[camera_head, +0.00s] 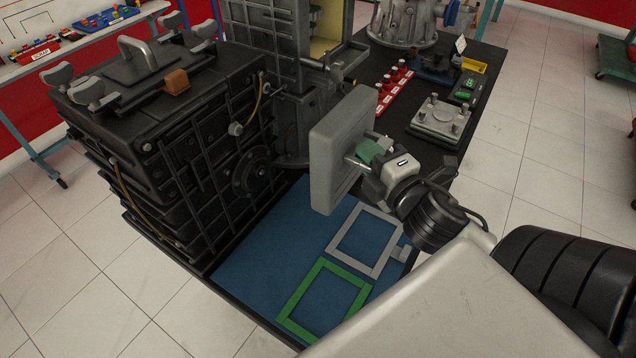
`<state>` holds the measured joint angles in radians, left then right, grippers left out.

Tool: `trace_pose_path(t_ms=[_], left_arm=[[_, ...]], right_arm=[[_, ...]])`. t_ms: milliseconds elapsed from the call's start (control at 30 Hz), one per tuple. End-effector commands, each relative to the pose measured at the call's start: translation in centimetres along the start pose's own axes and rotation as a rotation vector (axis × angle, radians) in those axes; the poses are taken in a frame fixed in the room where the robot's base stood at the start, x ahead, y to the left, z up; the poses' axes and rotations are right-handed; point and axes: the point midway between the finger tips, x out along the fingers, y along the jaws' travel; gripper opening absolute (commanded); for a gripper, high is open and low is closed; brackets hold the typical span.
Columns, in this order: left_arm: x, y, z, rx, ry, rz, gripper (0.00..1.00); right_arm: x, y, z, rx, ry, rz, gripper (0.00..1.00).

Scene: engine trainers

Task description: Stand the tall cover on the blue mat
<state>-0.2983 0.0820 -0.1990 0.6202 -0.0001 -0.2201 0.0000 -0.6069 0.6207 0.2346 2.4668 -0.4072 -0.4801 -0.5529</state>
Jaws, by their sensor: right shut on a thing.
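The tall cover (338,150) is a light grey slab with rounded corners. It is upright and slightly tilted, and looks held above the far part of the blue mat (262,248). My right gripper (371,163) is shut on the cover from its right side, by a part with some green on it; the exact grip is partly hidden. The mat lies on the dark bench top and bears a grey outline (338,240) and a green outline (291,310). My left gripper is not in view.
A large black engine block (195,150) stands just left of the mat. Behind the cover is a dark machine stand (290,110). The mat's front is clear.

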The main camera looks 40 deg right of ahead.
Motion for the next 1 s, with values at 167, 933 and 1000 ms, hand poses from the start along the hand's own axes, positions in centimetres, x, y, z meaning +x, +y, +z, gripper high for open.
trace_pose_path(t_ms=[167,933,1000], left_arm=[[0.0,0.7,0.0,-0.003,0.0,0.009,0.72],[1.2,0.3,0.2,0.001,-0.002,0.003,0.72],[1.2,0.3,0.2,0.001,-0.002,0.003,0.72]], right_arm=[[2.8,-1.8,-2.2,0.005,-0.001,0.009,0.0],[7.1,-9.2,-6.0,0.001,0.0,0.005,0.0],[7.1,-9.4,-6.0,0.0,0.0,0.006,0.0]])
